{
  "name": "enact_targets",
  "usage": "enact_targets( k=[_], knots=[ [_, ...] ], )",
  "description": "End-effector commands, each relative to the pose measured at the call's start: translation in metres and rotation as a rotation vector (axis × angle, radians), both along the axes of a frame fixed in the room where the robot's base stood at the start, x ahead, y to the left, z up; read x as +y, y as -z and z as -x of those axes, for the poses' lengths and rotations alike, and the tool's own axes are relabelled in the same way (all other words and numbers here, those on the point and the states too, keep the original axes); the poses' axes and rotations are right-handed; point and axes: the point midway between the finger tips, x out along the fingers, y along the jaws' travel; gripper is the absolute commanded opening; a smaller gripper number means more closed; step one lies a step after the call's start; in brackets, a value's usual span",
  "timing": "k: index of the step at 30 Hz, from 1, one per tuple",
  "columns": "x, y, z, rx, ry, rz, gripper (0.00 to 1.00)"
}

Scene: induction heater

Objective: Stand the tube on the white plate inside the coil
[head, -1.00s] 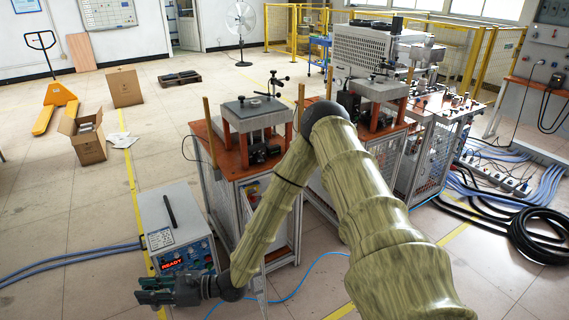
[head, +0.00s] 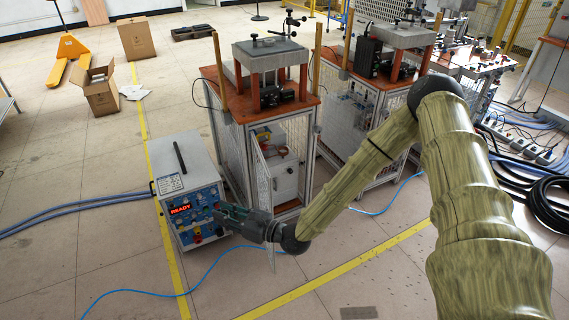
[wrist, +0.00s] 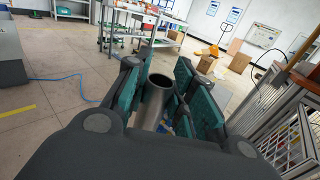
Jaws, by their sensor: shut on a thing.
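A grey metal tube (wrist: 152,102) with an open round end stands between the teal finger pads of my gripper (wrist: 163,88) in the wrist view. My gripper is shut on it. In the head view my gripper (head: 228,214) is in front of the right side of the heater unit (head: 186,160), a grey box with a blue front panel and a red READY display. The tube is not distinguishable there. I cannot make out the coil or the white plate for certain in either view.
A mesh-sided cabinet (head: 228,140) with a wooden top stands right of the heater unit, its front partly open. A blue cable (head: 130,291) crosses the floor. Open floor lies left and in front. A carton (head: 101,97) stands farther back.

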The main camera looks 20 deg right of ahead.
Motion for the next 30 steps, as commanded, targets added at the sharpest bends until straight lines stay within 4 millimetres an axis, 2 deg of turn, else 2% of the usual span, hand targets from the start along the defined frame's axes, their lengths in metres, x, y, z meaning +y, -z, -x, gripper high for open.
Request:
enact_targets(
  k=[1, 14, 30],
  knots=[
    [-0.001, 0.019, -0.002, 0.0, 0.019, -0.001, 0.0],
    [-0.018, 0.094, -0.02, -0.001, 0.2, -0.001, 0.0],
    [-0.047, 0.197, -0.035, -0.002, 0.435, 0.0, 0.0]
  ],
)
